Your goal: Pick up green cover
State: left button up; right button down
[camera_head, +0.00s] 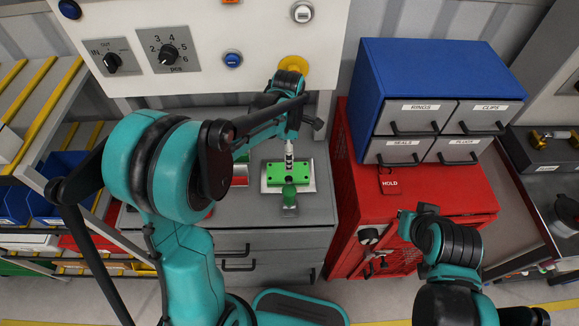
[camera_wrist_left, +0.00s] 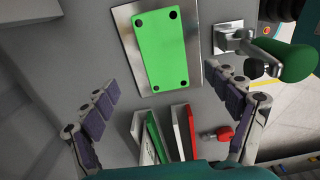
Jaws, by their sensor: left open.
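The green cover (camera_head: 270,174) lies flat on a silver plate on the grey cabinet top in the head view. In the left wrist view the cover (camera_wrist_left: 160,50) is a bright green rectangle with dark corner holes. My left gripper (camera_wrist_left: 171,88) is open, its fingers spread to either side of the lower part of the picture, apart from the cover. My right gripper (camera_head: 372,250) is in front of the red cabinet, away from the cover.
A clamp with a green handle (camera_wrist_left: 298,63) stands close beside the cover plate. A red cabinet (camera_head: 350,190) carries a blue drawer unit (camera_head: 440,65).

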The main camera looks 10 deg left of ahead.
aim_at(288, 173)
pick_arm(q)
jog(key=shift+s+d+f+b, duration=0.1)
jog(key=shift+s+f+b, duration=0.25)
jog(key=shift+f, duration=0.4)
jog(key=f, duration=0.2)
jog(key=shift+w+f+b, duration=0.2)
jog(key=shift+f+b, duration=0.1)
jog(key=f, duration=0.1)
jog(key=f+b, duration=0.1)
jog(key=f, duration=0.1)
jog(key=shift+s+f, duration=0.2)
jog(key=shift+f, duration=0.1)
jog(key=shift+w+f+b, duration=0.1)
jog(key=shift+f+b, duration=0.2)
jog(key=shift+f, duration=0.1)
jog(key=shift+r, duration=0.1)
jog(key=c, duration=1.5)
pick_arm(e)
jog(key=f, duration=0.3)
jog(key=shift+s+d+f, duration=0.1)
jog(key=shift+s+f, duration=0.05)
jog(key=shift+s, duration=0.1)
